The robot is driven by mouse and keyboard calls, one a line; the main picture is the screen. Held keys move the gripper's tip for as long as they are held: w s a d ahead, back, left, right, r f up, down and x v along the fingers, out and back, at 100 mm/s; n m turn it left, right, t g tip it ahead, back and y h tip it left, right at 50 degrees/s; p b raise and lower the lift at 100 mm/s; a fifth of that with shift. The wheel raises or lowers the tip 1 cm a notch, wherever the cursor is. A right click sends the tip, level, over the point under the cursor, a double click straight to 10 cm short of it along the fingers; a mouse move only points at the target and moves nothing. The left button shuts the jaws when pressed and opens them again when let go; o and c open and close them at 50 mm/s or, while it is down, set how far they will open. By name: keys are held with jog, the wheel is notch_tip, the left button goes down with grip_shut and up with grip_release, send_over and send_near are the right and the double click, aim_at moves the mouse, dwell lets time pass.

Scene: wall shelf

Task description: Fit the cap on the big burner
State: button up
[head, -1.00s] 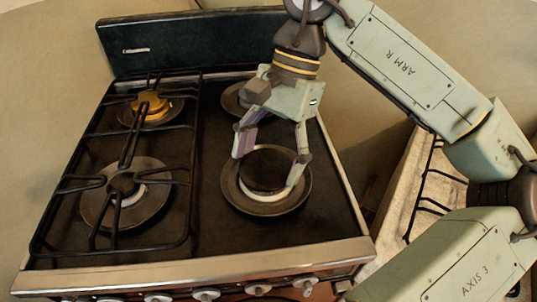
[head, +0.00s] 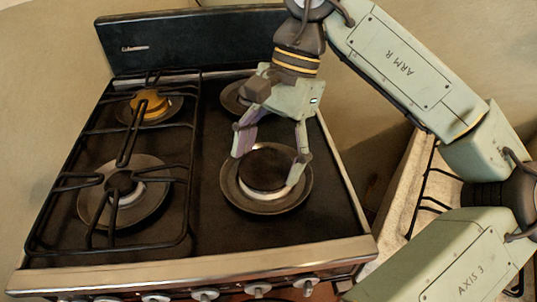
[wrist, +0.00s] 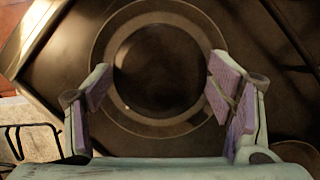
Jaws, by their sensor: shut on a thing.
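The cap (head: 265,168) is a dark round disc over the middle of the big burner (head: 270,205) at the front right of the stove. In the wrist view the cap (wrist: 160,70) lies between the two finger pads, inside the burner's paler ring (wrist: 103,75). My gripper (head: 265,165) reaches down from above and is shut on the cap, one finger at each side. The cap looks about level and roughly centred. Its underside is hidden, so I cannot tell whether it touches the burner or hangs just above it.
A black grate (head: 188,190) covers the left burners, including one with a brass top (head: 149,101). Another burner (head: 232,97) sits behind my gripper. Knobs (head: 205,294) line the front edge. The stove top right of the big burner is clear.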

dwell(0.3)
jog(key=o, duration=1.3)
jog(key=shift+o, duration=0.2)
jog(key=shift+r+p, duration=2.25)
jog(key=shift+r, duration=1.25)
